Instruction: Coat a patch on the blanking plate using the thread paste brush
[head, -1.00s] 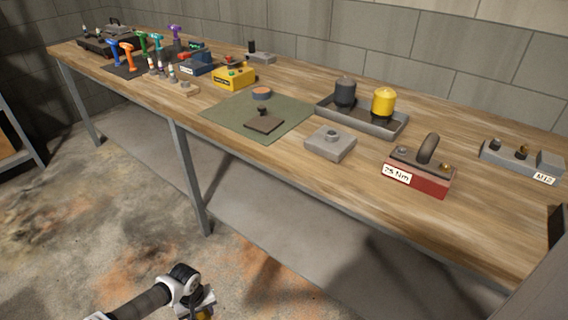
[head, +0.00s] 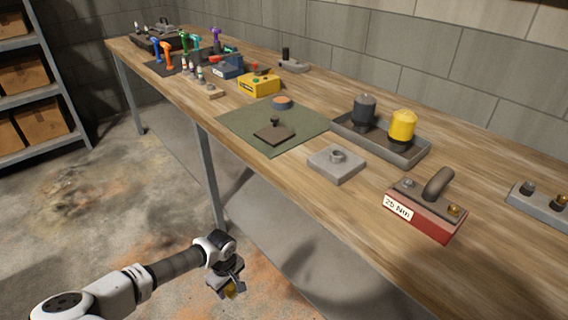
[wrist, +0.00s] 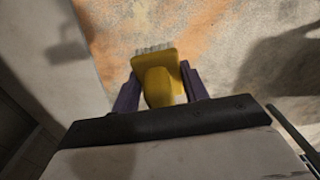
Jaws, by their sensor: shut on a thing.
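My gripper (head: 232,284) is low in front of the workbench, out over the floor. In the wrist view (wrist: 160,88) its two purple fingers are shut on the yellow thread paste brush (wrist: 157,72), whose pale bristles point away from me. A dark flat square plate with a small knob (head: 274,134), which looks like the blanking plate, lies on the green mat (head: 240,118). A shallow round tin with an orange-brown top (head: 282,102) stands at the mat's back edge.
A grey block with a round boss (head: 336,162) and a red 25 Nm block (head: 425,212) stand right of the mat. A tray (head: 412,156) holds a dark and a yellow canister. Several tools crowd the bench's far left. Shelves (head: 35,92) stand at far left.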

